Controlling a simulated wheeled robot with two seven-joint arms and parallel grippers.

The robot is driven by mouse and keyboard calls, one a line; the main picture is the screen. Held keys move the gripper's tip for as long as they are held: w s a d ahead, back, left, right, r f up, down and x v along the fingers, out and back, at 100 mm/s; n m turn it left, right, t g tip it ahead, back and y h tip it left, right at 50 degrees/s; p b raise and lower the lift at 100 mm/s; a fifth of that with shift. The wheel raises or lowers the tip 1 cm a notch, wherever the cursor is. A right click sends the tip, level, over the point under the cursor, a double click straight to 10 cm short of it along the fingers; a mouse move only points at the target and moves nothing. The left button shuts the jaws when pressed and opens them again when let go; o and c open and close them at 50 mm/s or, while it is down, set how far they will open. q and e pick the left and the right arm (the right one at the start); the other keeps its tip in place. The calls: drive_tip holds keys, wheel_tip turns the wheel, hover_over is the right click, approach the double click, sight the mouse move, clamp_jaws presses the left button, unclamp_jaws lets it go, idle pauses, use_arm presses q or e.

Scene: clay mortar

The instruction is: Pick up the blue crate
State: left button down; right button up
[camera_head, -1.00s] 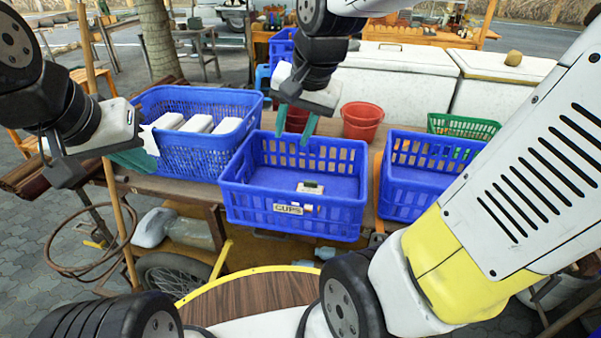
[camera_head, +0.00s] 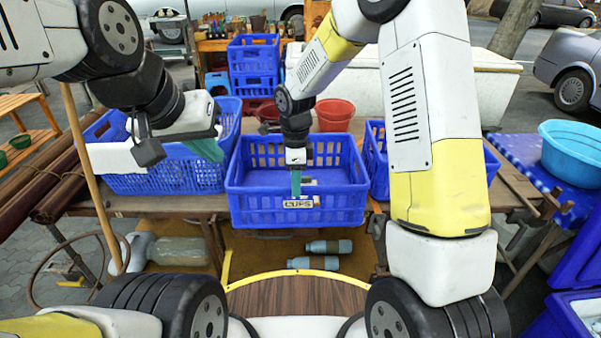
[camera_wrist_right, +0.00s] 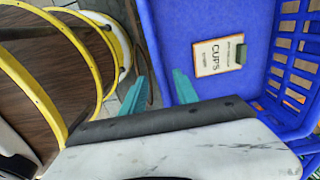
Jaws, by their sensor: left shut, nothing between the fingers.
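The blue crate (camera_head: 250,208) with a CUPS label (camera_head: 299,203) on its front wall sits on the wooden table in the middle of the head view. My right gripper (camera_head: 296,184) points down at the middle of its front wall. In the right wrist view, the gripper's (camera_wrist_right: 158,90) teal fingers are apart, one outside the crate (camera_wrist_right: 205,22) and one over its inside. A CUPS card (camera_wrist_right: 219,55) shows inside the crate.
Another blue crate (camera_head: 160,183) stands close on the left, and a third (camera_head: 376,165) on the right, partly behind my right arm. A red bucket (camera_head: 335,114) stands behind the middle crate. Bottles (camera_head: 328,246) lie below the table.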

drive_tip(key=f, duration=0.5)
drive_tip(key=shift+w+d+f, duration=0.1)
drive_tip(key=shift+d+f, duration=0.1)
drive_tip(key=shift+f, duration=0.2)
clamp_jaws()
idle(1.0)
drive_tip(key=shift+w+r, duration=0.1)
drive_tip(key=shift+r, duration=0.05)
